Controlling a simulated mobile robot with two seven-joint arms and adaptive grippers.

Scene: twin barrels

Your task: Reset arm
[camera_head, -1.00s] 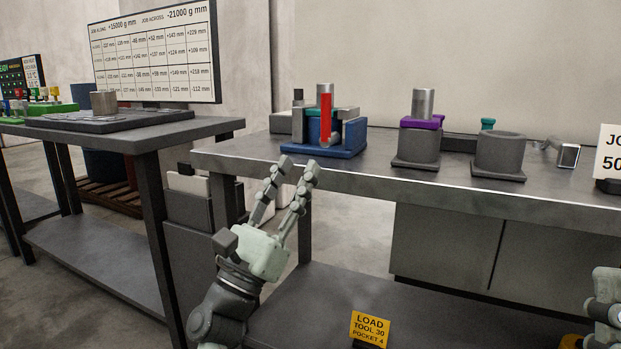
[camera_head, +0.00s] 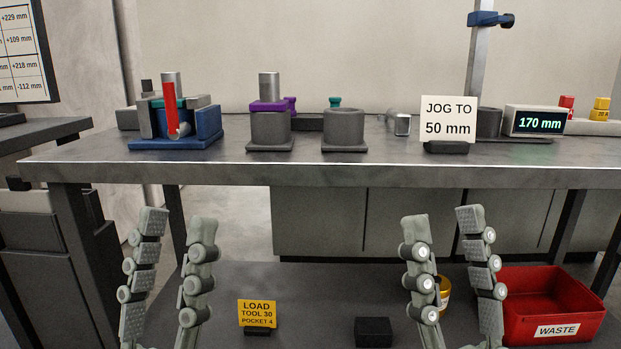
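My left gripper (camera_head: 178,222) is open and empty, fingers pointing up, in front of the long workbench (camera_head: 300,173) at the lower left. My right gripper (camera_head: 443,218) is also open and empty, fingers up, in front of the bench right of centre. Both appear clear of the bench and touch nothing that I can see. The lower parts of both arms are out of the picture.
On the bench stand a blue fixture (camera_head: 207,124) with a red part, dark round holders (camera_head: 345,130), a "JOG TO 50 mm" sign (camera_head: 447,118) and a "170 mm" display (camera_head: 535,121).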

